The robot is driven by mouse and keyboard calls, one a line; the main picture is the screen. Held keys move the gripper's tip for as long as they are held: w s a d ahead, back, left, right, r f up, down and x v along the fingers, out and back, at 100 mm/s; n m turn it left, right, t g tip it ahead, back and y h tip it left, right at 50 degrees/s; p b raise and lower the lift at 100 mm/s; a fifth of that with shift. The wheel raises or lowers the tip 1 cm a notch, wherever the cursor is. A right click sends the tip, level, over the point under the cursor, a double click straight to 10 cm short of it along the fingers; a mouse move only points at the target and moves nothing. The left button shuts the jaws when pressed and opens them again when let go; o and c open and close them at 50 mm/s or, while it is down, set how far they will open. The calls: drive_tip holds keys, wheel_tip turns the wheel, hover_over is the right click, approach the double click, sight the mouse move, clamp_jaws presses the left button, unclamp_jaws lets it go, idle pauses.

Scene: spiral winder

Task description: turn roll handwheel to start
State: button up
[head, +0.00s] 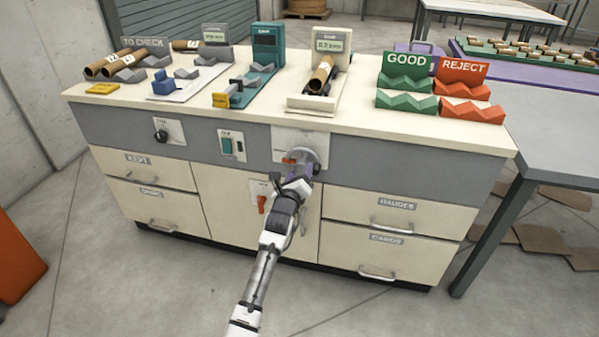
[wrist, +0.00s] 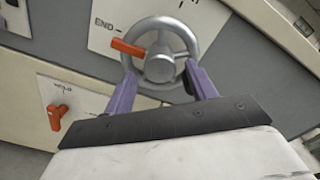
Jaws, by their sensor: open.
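The roll handwheel (head: 312,155) is a grey spoked wheel on a white plate on the front of the cabinet. In the wrist view the handwheel (wrist: 160,20) fills the upper middle, with an orange grip (wrist: 127,47) pointing left, close to the word END. The START mark cannot be made out. My gripper (wrist: 161,72) is open, with its two purple fingers apart over the lower left and lower right of the rim. Whether they touch it cannot be told. In the head view my gripper (head: 303,176) covers the wheel's lower part.
An orange lever (wrist: 57,115) on a white plate is below left of the wheel. A green switch (head: 226,146) and a black knob (head: 161,136) are farther left. The worktop above holds gauges, tubes and the GOOD (head: 407,64) and REJECT racks. Drawers with handles flank below.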

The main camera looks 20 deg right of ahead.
drive_tip(key=shift+w+d, duration=0.1)
drive_tip(key=shift+w, duration=0.05)
drive_tip(key=c, duration=1)
